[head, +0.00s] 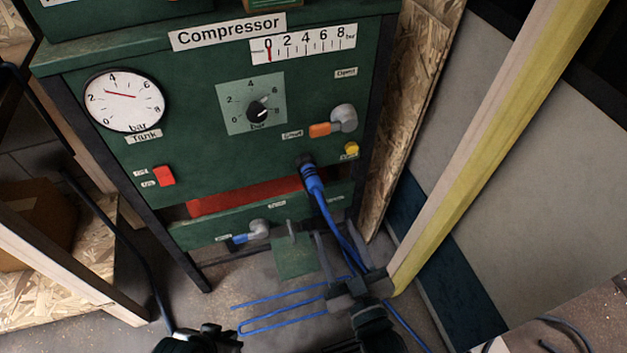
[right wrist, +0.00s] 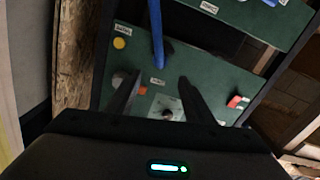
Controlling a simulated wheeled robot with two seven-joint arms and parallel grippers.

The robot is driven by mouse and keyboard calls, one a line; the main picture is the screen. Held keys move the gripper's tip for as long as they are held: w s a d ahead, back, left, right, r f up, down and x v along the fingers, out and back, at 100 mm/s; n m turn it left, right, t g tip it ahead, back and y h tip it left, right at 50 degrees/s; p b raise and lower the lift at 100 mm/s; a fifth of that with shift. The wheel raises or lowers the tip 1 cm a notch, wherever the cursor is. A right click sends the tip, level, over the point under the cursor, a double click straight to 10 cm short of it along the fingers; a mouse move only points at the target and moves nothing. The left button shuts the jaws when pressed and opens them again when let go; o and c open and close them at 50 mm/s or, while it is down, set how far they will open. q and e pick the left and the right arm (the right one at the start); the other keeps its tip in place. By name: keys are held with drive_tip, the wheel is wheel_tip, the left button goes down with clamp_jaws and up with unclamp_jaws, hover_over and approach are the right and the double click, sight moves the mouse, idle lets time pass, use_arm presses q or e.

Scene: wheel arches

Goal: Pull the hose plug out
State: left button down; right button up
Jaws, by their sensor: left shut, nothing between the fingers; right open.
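The blue hose plug (head: 312,180) sits in a dark socket on the lower right of the green compressor panel (head: 225,160). Its blue hose (head: 338,236) hangs down past my right gripper to the floor, and it also shows in the right wrist view (right wrist: 157,38). My right gripper (head: 335,234) is open below the plug, its fingers pointing up toward the panel. The hose passes close to the fingers; I cannot tell whether it runs between them. In the right wrist view the gripper (right wrist: 158,84) has nothing held. My left gripper (head: 232,338) is shut and empty, low and left of the hose.
The panel carries a tank gauge (head: 124,100), a dial (head: 257,110), an orange-handled valve (head: 330,126), a yellow button (head: 351,149), a red switch (head: 163,176) and a lower blue-handled valve (head: 250,232). A wooden post (head: 470,160) stands close on the right. Hose loops lie on the floor.

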sight(312, 178)
drive_tip(key=shift+w, duration=0.1)
drive_tip(key=x, duration=1.6)
drive_tip(key=shift+f, duration=0.1)
use_arm(q)
drive_tip(key=shift+d+f, duration=0.1)
drive_tip(key=shift+d, duration=0.3)
use_arm(e)
drive_tip(key=shift+w+a, duration=0.2)
drive_tip(key=shift+w, duration=0.4)
